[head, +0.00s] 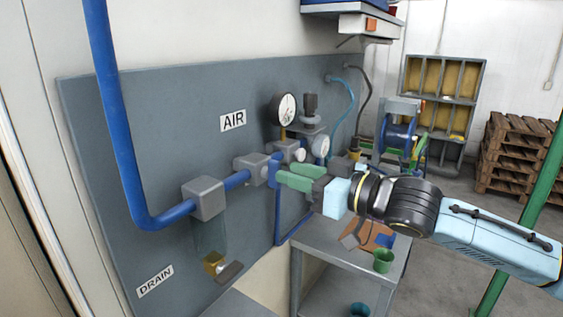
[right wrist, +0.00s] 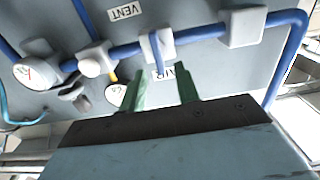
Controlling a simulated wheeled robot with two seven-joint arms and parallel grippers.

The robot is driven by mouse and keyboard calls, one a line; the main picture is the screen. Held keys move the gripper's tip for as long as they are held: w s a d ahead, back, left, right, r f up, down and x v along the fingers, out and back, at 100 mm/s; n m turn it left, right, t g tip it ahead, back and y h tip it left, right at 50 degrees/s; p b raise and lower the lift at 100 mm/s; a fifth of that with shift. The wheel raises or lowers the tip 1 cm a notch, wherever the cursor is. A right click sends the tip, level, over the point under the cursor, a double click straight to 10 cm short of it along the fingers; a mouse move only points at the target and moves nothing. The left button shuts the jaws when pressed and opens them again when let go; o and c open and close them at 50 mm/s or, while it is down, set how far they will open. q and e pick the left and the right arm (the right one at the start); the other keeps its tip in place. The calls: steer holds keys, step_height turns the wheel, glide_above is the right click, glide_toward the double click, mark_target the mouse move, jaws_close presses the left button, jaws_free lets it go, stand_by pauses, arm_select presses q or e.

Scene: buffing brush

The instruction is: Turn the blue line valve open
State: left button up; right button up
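The blue pipe (head: 125,150) runs down the grey panel, then along it through a grey valve block (head: 250,169). A blue lever (head: 274,167) stands at this block, close to my fingertips; in the right wrist view the lever (right wrist: 156,58) crosses the block and points toward the gap between my fingers. My right gripper (head: 288,175) has green fingers, held in front of the panel. In the right wrist view the fingers (right wrist: 163,74) are apart, with no object clamped. Whether a finger touches the lever cannot be told. My left gripper is not in view.
A pressure gauge (head: 286,109) and a regulator (head: 310,112) are right of the valve. A drain bowl (head: 212,240) hangs at lower left. A grey bench (head: 313,248) with a green cup (head: 383,260) stands below my arm. A green post (head: 541,185) is at right.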

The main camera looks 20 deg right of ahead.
mark_target(272, 174)
steer(key=x, duration=0.3)
steer(key=shift+w+a, duration=0.2)
jaws_close()
